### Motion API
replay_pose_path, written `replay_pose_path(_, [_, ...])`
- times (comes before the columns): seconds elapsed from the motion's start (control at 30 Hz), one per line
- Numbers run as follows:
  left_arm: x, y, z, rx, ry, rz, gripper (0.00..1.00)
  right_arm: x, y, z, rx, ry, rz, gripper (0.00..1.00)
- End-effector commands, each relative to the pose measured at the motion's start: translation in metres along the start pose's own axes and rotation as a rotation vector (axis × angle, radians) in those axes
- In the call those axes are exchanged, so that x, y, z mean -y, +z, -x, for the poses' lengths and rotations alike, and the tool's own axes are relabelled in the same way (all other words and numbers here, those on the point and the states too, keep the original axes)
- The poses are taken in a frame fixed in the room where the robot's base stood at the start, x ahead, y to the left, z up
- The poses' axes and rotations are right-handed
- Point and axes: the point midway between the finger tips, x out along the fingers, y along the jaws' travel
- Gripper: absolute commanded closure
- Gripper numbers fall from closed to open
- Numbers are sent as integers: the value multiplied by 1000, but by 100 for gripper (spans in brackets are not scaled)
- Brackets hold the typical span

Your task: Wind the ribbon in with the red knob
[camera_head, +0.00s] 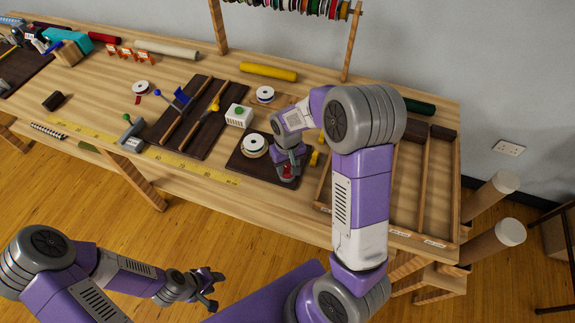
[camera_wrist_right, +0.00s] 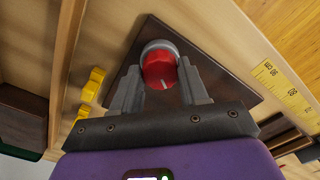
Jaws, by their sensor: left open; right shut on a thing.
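In the head view, the knob (camera_head: 287,174) is partly hidden by my right gripper (camera_head: 288,163). In the right wrist view, my right gripper (camera_wrist_right: 160,85) has a finger on each side of the knob and is shut on it. A white spool (camera_head: 254,145) sits on the same board, left of the knob. I cannot make out the ribbon. My left gripper (camera_head: 213,284) is open and empty, off the table's front side.
A white box with a green button (camera_head: 239,115) and another dark board with tools (camera_head: 195,118) stand to the left. A yellow ruler (camera_head: 190,166) runs along the front. A divided wooden tray (camera_head: 425,190) is at the right. Yellow pieces (camera_wrist_right: 93,85) lie beside the knob's board.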

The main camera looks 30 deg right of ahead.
Motion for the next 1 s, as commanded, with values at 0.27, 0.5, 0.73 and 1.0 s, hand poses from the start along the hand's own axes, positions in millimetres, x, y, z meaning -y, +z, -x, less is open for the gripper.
replay_pose_path(0.27, [0, 0, 0, 0, 0, 0, 57, 0, 1, 0, 2, 0, 0, 87])
replay_pose_path(0.5, [0, 0, 0, 0, 0, 0, 57, 0, 0, 0, 1, 0, 1, 31])
replay_pose_path(0.73, [0, 0, 1, 0, 0, 0, 57, 0, 0, 2, 0, 0, 1, 31])
replay_pose_path(1.0, [-4, 0, 11, 0, 0, 0, 57, 0, -1, 42, -4, -1, 1, 31])
